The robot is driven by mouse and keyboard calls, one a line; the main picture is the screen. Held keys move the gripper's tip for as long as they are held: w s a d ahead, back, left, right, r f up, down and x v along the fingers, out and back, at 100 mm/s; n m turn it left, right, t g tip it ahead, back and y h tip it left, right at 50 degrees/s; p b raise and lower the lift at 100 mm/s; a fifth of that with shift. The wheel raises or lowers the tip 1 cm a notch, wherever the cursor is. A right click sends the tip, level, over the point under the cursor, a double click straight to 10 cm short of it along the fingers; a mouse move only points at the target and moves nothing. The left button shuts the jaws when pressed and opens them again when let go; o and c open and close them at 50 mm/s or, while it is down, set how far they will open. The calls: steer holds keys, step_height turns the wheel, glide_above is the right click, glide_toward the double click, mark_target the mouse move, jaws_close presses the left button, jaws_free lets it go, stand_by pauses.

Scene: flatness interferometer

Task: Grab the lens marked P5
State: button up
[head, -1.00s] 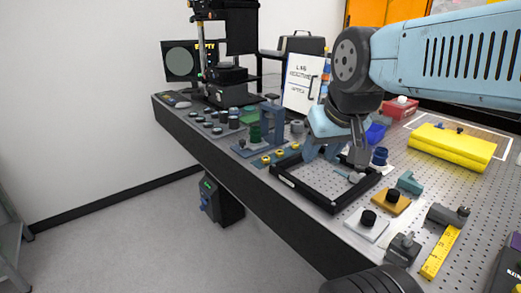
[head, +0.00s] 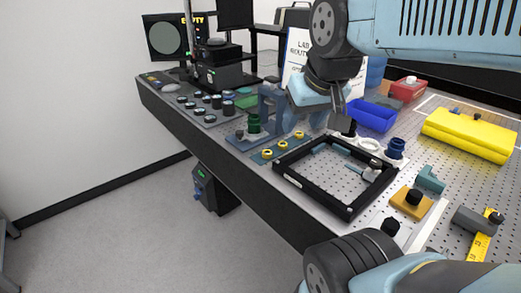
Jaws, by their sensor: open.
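Several small dark round pieces with pale tops (head: 200,111) stand in rows on the left part of the bench, and these may be the lenses. Their markings are too small to read, so I cannot tell which is P5. My gripper (head: 326,117) is open above the bench, behind the black square frame and well to the right of those pieces. Nothing shows between its fingers, though my wrist partly hides them.
A blue upright mount (head: 270,108) and a green cylinder (head: 254,124) stand between the rows and my gripper. The black frame (head: 283,184), a blue bin (head: 372,116) and a yellow case (head: 468,136) lie to the right. Open floor runs along the bench's left side.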

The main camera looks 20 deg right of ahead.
steer(key=shift+o, duration=1)
steer(key=shift+w+f+n+g, duration=0.3)
steer(key=shift+w+n, duration=0.1)
steer(key=n+g+h, duration=0.3)
steer(key=n+h, duration=1)
steer(key=n, duration=0.6)
glide_toward(266, 152)
steer(key=x, duration=0.9)
steer(key=c, duration=1.1)
